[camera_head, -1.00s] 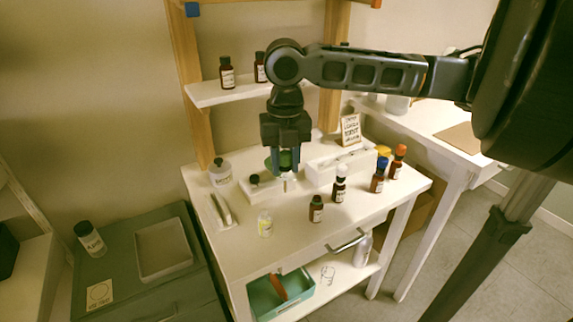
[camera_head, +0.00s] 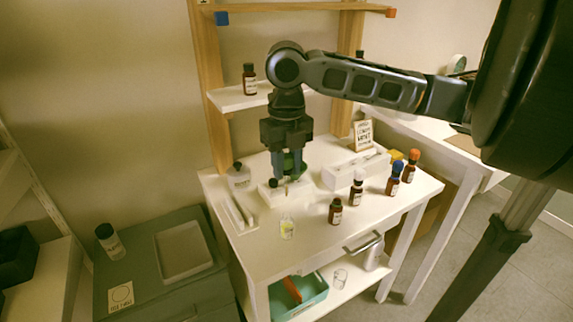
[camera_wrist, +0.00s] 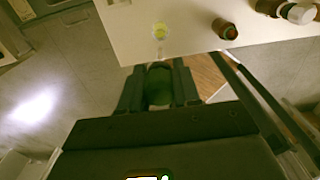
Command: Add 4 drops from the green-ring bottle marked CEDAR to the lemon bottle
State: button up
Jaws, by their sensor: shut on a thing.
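My gripper (camera_head: 288,172) points down above the table and is shut on a green object (camera_head: 289,162) with a narrow pale tip below it, which looks like a dropper. In the wrist view the green object (camera_wrist: 160,86) sits between the fingers. The small clear bottle with yellow-green contents, apparently the lemon bottle (camera_head: 287,229), stands upright near the front edge; it also shows in the wrist view (camera_wrist: 160,32). A small brown bottle (camera_head: 335,212), seemingly uncapped, stands to its right. I cannot read its label or make out a green ring.
A white holder block (camera_head: 267,194) with a dark cap is behind the lemon bottle. A white tray (camera_head: 238,215) is at left.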

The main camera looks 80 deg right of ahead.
aim_at(287, 192)
jog(key=shift+f+b, duration=1.45)
jog(key=shift+f, duration=0.35)
jog(key=c, duration=0.4)
jog(key=o, duration=0.4)
jog(key=c, duration=0.4)
jog(key=o, duration=0.4)
